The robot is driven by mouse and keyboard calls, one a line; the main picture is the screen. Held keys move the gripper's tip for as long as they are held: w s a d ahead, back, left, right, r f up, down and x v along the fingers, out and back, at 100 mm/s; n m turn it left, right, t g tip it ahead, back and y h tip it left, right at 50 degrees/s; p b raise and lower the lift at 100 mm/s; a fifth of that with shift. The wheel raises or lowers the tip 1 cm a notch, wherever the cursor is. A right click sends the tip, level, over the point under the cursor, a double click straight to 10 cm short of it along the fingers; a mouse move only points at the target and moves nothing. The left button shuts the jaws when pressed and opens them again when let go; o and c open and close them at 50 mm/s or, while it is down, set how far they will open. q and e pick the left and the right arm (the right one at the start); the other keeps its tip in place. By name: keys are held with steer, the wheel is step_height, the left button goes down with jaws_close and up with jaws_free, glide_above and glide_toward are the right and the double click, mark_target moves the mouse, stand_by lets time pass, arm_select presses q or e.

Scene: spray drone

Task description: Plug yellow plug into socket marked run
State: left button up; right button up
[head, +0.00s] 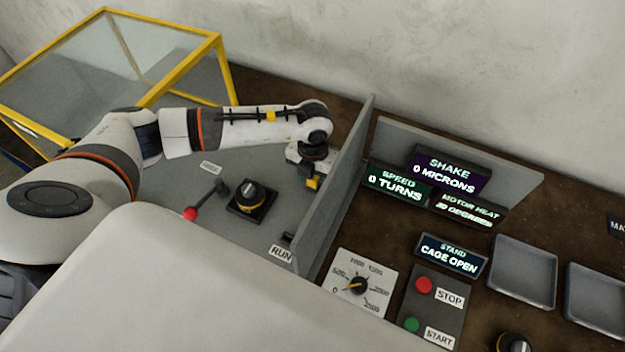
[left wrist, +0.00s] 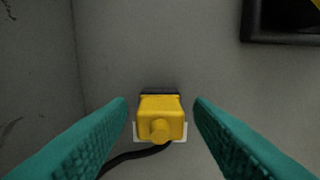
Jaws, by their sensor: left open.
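The yellow plug (left wrist: 160,118) sits at a dark socket with a white label partly showing behind it, and a black cable runs off to the lower left. In the head view the plug (head: 313,183) shows just below my left gripper (head: 308,172), near the grey upright panel. The left wrist view shows the teal fingers of my left gripper (left wrist: 161,103) open, one on each side of the plug with gaps between. The small dark socket marked RUN (head: 287,238) is nearer, above its white RUN label (head: 281,254). My right gripper is not in view.
A black knob (head: 250,196) and a red-tipped lever (head: 191,213) stand on the grey surface left of the sockets. The grey upright panel (head: 337,190) borders the right side. A yellow-framed clear cage (head: 150,60) is at the back left. Displays and buttons lie beyond the panel.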

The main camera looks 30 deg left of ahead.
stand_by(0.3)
arm_select(q)
jaws_close()
steer(key=shift+r, duration=0.2)
steer(key=shift+r+p, duration=1.95)
steer(key=shift+r, duration=0.9)
steer(key=shift+w+f, duration=0.1)
